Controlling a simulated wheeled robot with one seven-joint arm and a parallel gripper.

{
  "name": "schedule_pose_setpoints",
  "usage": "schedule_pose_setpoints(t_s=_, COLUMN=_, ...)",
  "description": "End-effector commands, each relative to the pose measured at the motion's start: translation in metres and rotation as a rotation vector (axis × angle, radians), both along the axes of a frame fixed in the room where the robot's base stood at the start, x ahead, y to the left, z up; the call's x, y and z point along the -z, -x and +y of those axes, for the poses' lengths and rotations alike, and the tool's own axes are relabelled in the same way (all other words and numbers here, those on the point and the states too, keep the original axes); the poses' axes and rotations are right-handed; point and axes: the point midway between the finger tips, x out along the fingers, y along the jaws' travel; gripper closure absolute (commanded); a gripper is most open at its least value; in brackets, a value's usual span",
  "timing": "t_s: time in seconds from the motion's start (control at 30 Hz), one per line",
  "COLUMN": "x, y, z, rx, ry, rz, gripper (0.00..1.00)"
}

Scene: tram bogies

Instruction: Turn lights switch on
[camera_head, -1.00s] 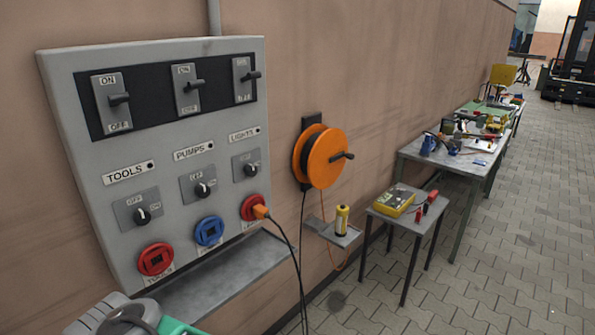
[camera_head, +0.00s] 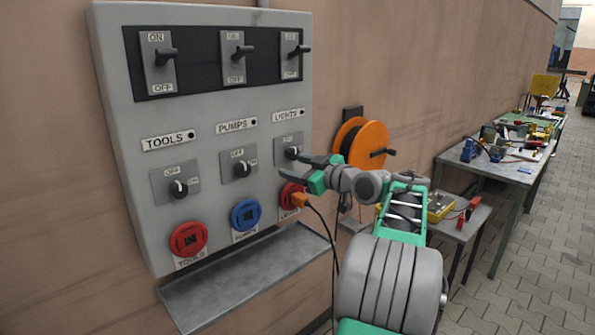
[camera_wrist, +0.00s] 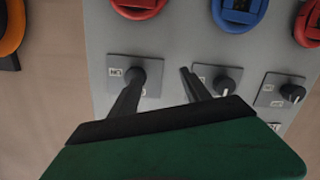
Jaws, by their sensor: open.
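The LIGHTS rotary switch (camera_head: 287,148) is a grey plate with a black knob at the right of the wall panel, under the LIGHTS label (camera_head: 286,116). My gripper (camera_head: 290,166) is open and empty in front of it, its fingertips close to the knob. In the wrist view the picture is turned over. There the LIGHTS switch plate (camera_wrist: 150,65) lies at the left finger's tip, which overlaps the knob. The right finger of my gripper (camera_wrist: 160,72) points between that plate and the PUMPS one. I cannot tell whether a finger touches the knob.
The TOOLS (camera_head: 179,187) and PUMPS (camera_head: 241,168) rotary switches sit to the left. Lever switches (camera_head: 238,53) line the top. An orange plug (camera_head: 299,199) with a black cable hangs just below my gripper. A metal shelf (camera_head: 245,280) juts out below. An orange reel (camera_head: 371,140) is at the right.

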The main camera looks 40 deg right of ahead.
Motion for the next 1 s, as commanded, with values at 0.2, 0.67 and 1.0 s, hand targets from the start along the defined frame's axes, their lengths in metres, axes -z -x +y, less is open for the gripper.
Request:
schedule_pose_setpoints(t_s=0.2, x=-0.011, y=0.026, z=-0.043, rx=0.008, ry=0.053, rz=-0.124, gripper=0.45)
schedule_pose_setpoints(t_s=0.67, x=-0.012, y=-0.045, z=-0.04, rx=0.009, ry=0.053, rz=-0.121, gripper=0.45)
schedule_pose_setpoints(t_s=1.0, x=-0.011, y=-0.046, z=-0.04, rx=0.009, ry=0.052, rz=-0.12, gripper=0.53)
